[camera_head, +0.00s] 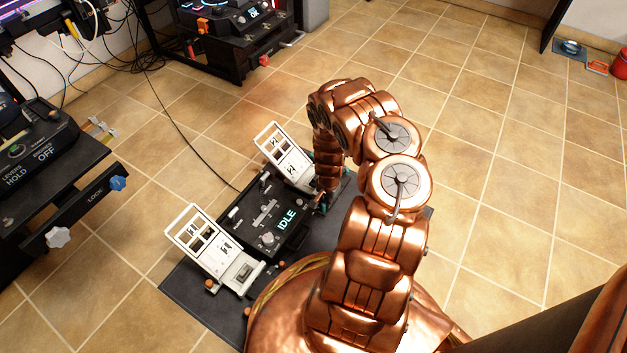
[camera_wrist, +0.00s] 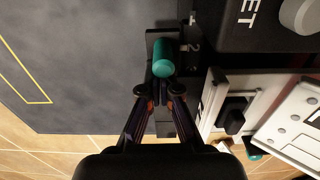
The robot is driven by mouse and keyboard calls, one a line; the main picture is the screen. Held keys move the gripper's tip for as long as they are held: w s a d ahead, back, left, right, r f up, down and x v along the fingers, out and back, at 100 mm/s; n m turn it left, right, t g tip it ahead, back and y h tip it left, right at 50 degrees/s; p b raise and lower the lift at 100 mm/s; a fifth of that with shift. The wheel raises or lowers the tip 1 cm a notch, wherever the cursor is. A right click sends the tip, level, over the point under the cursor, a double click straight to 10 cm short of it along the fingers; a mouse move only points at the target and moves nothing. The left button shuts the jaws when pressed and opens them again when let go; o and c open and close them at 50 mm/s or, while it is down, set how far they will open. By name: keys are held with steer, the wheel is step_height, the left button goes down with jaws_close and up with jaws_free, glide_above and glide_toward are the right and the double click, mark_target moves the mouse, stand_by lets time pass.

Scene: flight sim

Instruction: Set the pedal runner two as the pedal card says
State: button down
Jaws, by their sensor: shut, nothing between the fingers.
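The pedal unit has a dark centre box (camera_head: 262,222) with a lit "IDLE" display, between two white pedals, a near one (camera_head: 215,245) and a far one marked 2 (camera_head: 285,152). In the wrist view a teal knob (camera_wrist: 162,58) stands on a dark runner beside a small "2" mark. My gripper (camera_wrist: 160,92) is shut and empty, its fingertips just short of the teal knob; I cannot tell whether they touch it. In the head view my gripper (camera_head: 325,203) is low at the far pedal's right side, partly hidden by my arm. I cannot make out a pedal card.
The unit stands on a dark mat (camera_head: 185,290) on the tiled floor. A black desk frame with "LOCK" lettering (camera_head: 90,195) and a blue knob stands at left. Another rig (camera_head: 235,40) stands at the back, with loose cables. Open floor lies to the right.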

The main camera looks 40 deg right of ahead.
steer(key=shift+s+a+p, duration=0.2)
steer(key=shift+a+p, duration=0.4)
steer(key=shift+p, duration=0.15)
steer(key=shift+s+a+p, duration=0.2)
steer(key=shift+a+p, duration=0.4)
steer(key=shift+p, duration=0.1)
step_height(320, 180, up, 9)
steer(key=d+p, duration=0.1)
steer(key=p, duration=0.6)
steer(key=shift+w+d, duration=0.25)
steer(key=shift+d, duration=0.05)
stand_by(0.3)
stand_by(0.5)
